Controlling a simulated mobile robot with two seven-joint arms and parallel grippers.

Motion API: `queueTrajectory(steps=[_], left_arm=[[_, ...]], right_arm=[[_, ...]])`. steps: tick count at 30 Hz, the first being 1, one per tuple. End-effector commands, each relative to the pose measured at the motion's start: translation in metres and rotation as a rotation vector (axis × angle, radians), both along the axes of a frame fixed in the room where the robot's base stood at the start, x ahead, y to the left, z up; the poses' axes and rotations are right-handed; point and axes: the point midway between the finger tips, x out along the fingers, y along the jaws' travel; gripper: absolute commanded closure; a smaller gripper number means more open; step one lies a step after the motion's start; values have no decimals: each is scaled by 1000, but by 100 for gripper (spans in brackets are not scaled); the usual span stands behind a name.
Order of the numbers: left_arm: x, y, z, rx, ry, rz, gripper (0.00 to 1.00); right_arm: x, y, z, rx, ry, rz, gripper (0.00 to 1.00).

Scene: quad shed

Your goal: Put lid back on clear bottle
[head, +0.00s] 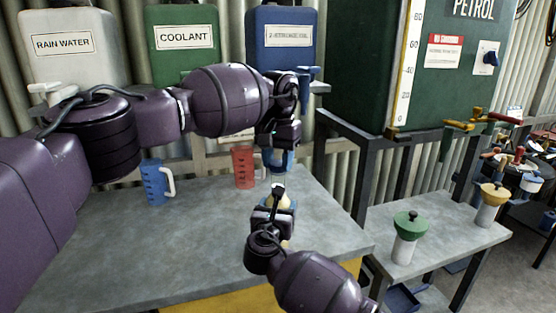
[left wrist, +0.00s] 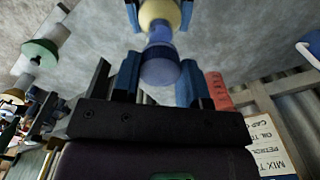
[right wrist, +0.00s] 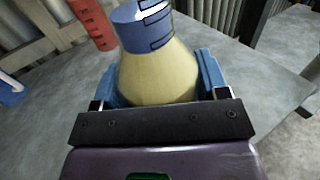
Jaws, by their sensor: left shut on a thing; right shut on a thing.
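The clear bottle (right wrist: 155,75) has a cone-shaped body with pale yellow contents. My right gripper (head: 275,205) is shut around its body, low over the table; the right wrist view shows the blue fingers on both sides. My left gripper (head: 280,155) is shut on this lid from above. The lid lines up with the bottle neck and appears to touch it; whether it is fully seated I cannot tell. The arms partly hide both in the head view.
A red jug (head: 243,168) stands close behind the bottle on the grey table (head: 200,250). A blue jug (head: 156,183) stands further left. Tanks line the back. A lower right-hand table holds a green-topped container (head: 407,240) and a yellow-topped one (head: 488,205). The table's front left is clear.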

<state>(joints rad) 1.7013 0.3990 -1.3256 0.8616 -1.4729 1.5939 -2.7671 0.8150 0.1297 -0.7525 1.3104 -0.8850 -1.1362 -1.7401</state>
Motion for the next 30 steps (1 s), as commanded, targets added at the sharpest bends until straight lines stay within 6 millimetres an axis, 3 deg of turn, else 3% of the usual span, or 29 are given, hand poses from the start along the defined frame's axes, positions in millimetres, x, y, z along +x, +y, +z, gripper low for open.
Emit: queueTrajectory(steps=[11, 12, 17, 25, 30], left_arm=[[0, -1, 1, -1, 0, -44, 85], [0, -1, 1, -1, 0, -43, 57], [0, -1, 0, -1, 0, -43, 35], [0, 0, 1, 0, 0, -41, 35], [0, 0, 12, 0, -1, -40, 35]], right_arm=[[0, 0, 0, 0, 1, 1, 99], [0, 0, 0, -1, 1, 1, 99], [0, 0, 0, 0, 1, 1, 99], [0, 0, 0, 0, 1, 1, 99], [0, 0, 0, 0, 1, 1, 99]])
